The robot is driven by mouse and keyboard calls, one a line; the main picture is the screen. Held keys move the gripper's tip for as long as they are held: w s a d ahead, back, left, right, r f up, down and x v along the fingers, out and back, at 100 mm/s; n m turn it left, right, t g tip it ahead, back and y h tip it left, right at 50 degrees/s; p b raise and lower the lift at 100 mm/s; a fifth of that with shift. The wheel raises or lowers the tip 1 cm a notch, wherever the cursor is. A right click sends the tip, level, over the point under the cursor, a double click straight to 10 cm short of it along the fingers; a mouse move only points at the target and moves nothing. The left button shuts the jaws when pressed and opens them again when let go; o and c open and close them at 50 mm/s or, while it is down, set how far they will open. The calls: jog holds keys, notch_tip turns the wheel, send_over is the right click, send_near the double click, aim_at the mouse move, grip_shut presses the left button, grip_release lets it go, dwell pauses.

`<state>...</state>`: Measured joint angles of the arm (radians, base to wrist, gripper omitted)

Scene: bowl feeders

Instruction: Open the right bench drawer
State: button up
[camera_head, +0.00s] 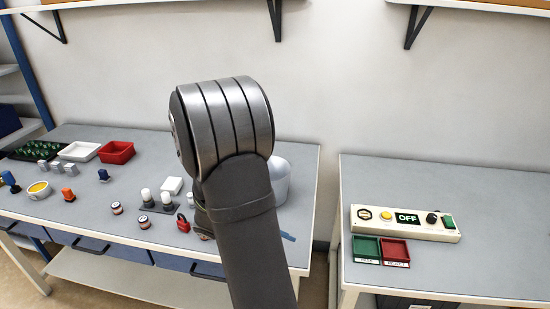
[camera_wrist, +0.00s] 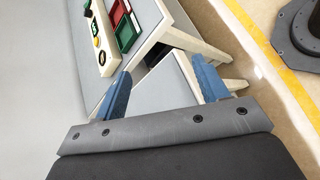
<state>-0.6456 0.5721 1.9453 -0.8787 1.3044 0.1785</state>
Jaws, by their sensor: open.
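Under the right bench, a dark front (camera_head: 402,301) shows at the picture's bottom edge, mostly cut off. My gripper (camera_wrist: 161,65) is open, its two blue fingers apart with nothing held between them. No drawer handle is clear in the wrist view.
The left bench (camera_head: 120,207) holds small parts, a white tray (camera_head: 79,151) and a red bin (camera_head: 116,152). The right bench (camera_head: 480,190) carries a control box (camera_head: 405,223) reading OFF, with green (camera_head: 366,248) and red (camera_head: 395,251) trays in front. A narrow gap separates the benches.

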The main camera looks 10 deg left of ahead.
jog(key=shift+a+f, duration=0.15)
jog(key=shift+a, duration=0.05)
jog(key=c, duration=0.7)
jog(key=a+f+t, duration=0.1)
jog(key=a, duration=0.1)
jog(key=s+a+f+n+t, duration=0.1)
jog(key=a+f+t, duration=0.1)
jog(key=a, duration=0.1)
jog(key=s+a+f+t, duration=0.1)
jog(key=a+t, duration=0.1)
jog(key=shift+s+a+f+n, duration=0.2)
jog(key=shift+s+a+n, duration=0.05)
jog(key=shift+a+n, duration=0.05)
jog(key=shift+c, duration=0.2)
jog(key=n+t+y, duration=0.5)
jog(key=t+y, duration=0.3)
jog(key=y, duration=0.3)
send_near(209, 277)
jog(key=x, duration=1)
jog(key=shift+f, duration=0.35)
grip_shut()
